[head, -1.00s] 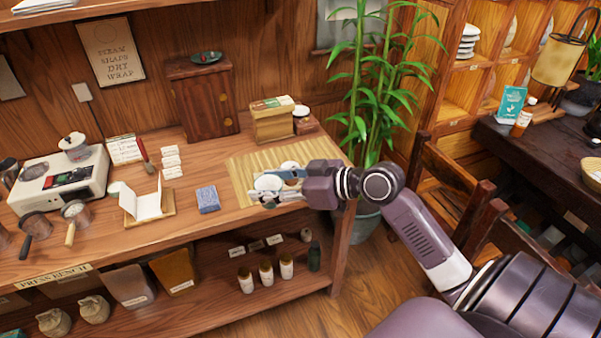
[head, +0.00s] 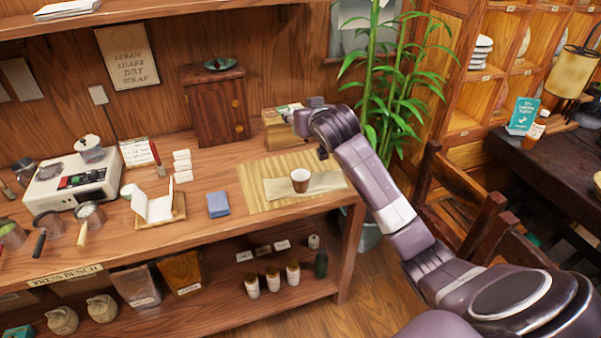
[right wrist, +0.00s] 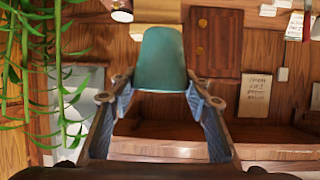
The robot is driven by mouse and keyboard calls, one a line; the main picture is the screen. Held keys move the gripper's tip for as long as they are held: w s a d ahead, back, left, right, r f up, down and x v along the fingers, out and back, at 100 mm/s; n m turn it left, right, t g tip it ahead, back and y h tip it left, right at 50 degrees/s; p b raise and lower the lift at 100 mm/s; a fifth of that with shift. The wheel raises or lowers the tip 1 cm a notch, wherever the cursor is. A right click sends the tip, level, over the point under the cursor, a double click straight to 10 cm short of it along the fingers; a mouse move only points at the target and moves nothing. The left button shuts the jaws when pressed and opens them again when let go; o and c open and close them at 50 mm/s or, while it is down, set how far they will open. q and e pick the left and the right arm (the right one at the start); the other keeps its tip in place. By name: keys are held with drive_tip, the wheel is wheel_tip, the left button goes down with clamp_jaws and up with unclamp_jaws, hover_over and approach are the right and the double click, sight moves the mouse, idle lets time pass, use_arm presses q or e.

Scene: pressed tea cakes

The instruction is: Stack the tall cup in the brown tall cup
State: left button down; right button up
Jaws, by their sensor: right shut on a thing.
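The brown tall cup (head: 300,180) stands upright on a pale cloth strip on the mat, with its light inside showing at the top. My right gripper (head: 300,120) is raised behind and above it, in front of the wooden box at the back of the bench. In the right wrist view, the right gripper (right wrist: 160,88) is shut on a teal tall cup (right wrist: 162,58), held between its two fingers. The wrist picture is upside down. The teal cup is hidden in the head view. My left gripper is not in view.
The woven mat (head: 257,185) has bare room left of the brown cup. A blue folded cloth (head: 218,204) lies left of the mat. A dark wooden cabinet (head: 215,105) and a wooden box (head: 276,132) stand behind. A tall plant (head: 385,85) is at the right.

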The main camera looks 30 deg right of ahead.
wheel_tip(320, 180, down, 17)
drive_tip(key=p, duration=0.1)
drive_tip(key=shift+r+p, duration=0.15)
drive_tip(key=shift+p, duration=0.25)
drive_tip(key=shift+f+b, duration=0.35)
drive_tip(key=shift+f, duration=0.3)
drive_tip(key=o, duration=1.2)
drive_tip(key=shift+r, duration=0.1)
drive_tip(key=shift+r, duration=0.35)
drive_tip(key=v, duration=1.2)
drive_tip(key=shift+r+b, duration=0.15)
drive_tip(key=shift+b, duration=0.2)
